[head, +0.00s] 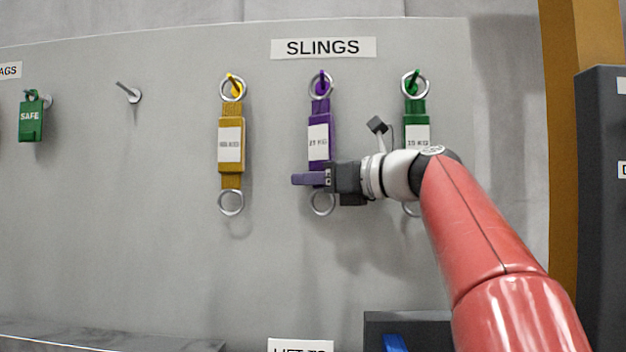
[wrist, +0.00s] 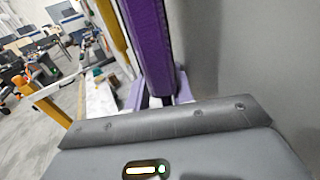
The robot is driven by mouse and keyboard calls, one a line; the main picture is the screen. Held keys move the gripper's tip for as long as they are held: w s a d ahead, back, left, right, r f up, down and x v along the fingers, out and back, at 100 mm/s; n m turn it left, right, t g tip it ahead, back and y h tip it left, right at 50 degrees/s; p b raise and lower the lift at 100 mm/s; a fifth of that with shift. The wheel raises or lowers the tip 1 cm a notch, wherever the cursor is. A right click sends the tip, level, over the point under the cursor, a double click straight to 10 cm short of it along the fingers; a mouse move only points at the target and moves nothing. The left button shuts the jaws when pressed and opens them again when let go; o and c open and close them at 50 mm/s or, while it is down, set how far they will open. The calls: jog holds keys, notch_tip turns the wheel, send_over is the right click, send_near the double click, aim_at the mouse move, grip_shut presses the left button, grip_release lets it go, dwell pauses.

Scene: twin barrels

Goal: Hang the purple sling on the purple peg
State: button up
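The purple sling (head: 321,118) hangs upright on the board, its top ring (head: 321,84) around the purple peg (head: 322,75). Its lower ring (head: 322,203) shows below my gripper. My gripper (head: 308,179) reaches in from the right at the sling's lower end, with a purple finger in front of it. In the wrist view the sling's purple strap (wrist: 148,45) runs down to the fingers (wrist: 163,98), which show to either side of its lower end. Whether they press on the strap or stand apart from it I cannot tell.
A yellow sling (head: 230,120) hangs to the left on its own peg. A green sling (head: 415,108) hangs to the right, partly behind my arm. A bare metal peg (head: 128,92) and a green tag (head: 31,122) are further left. A dark bin (head: 410,325) stands below.

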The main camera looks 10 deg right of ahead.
jog(key=shift+w+d+r, duration=0.1)
jog(key=shift+w+d, duration=0.05)
jog(key=shift+d, duration=0.05)
jog(key=v, duration=0.8)
jog(key=shift+a, duration=0.2)
